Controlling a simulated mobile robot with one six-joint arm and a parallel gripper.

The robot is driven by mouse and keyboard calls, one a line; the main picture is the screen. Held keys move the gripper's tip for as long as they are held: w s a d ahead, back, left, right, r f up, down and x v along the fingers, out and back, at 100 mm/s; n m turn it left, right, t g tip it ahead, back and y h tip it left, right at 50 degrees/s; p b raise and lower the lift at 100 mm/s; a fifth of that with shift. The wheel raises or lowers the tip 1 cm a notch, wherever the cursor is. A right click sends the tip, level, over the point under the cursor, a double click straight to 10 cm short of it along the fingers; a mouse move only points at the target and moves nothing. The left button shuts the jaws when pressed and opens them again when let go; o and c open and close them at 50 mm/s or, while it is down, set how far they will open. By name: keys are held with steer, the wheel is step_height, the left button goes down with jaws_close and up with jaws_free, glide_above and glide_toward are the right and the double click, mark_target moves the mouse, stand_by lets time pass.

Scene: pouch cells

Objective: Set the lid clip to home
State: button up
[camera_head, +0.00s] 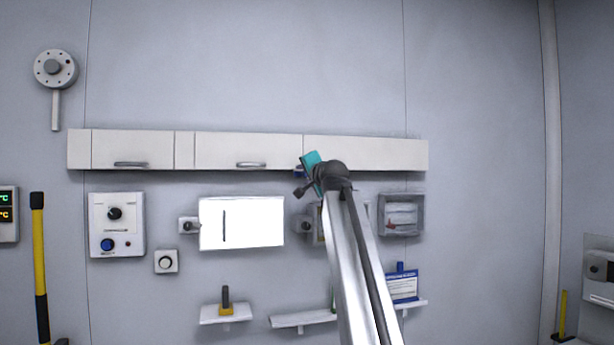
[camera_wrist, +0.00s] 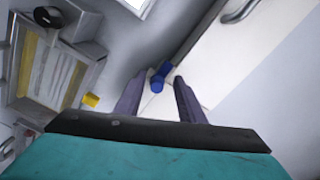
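A small blue clip (camera_wrist: 158,77) sits at the edge of a white cabinet panel in the wrist view. In the head view a bit of blue (camera_head: 299,172) shows under the cabinet, beside my gripper. My gripper (camera_wrist: 158,90) has its two dark fingers spread apart, with the clip just beyond and between the tips. Nothing is visibly held, and I cannot tell whether a finger touches the clip. In the head view my gripper (camera_head: 304,187) is at the cabinet's lower edge, partly hidden by my arm.
A long white wall cabinet (camera_head: 150,150) runs above a bright white panel (camera_head: 262,222) and a control box with a black knob (camera_head: 117,224). A clear-fronted box (camera_head: 401,214) is to the right of my arm. Small shelves (camera_head: 226,315) are below.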

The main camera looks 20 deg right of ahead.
steer(key=shift+s, duration=0.15)
steer(key=s+b, duration=0.5)
steer(key=s, duration=0.8)
steer(key=shift+s+a, duration=0.25)
steer(key=shift+a, duration=0.2)
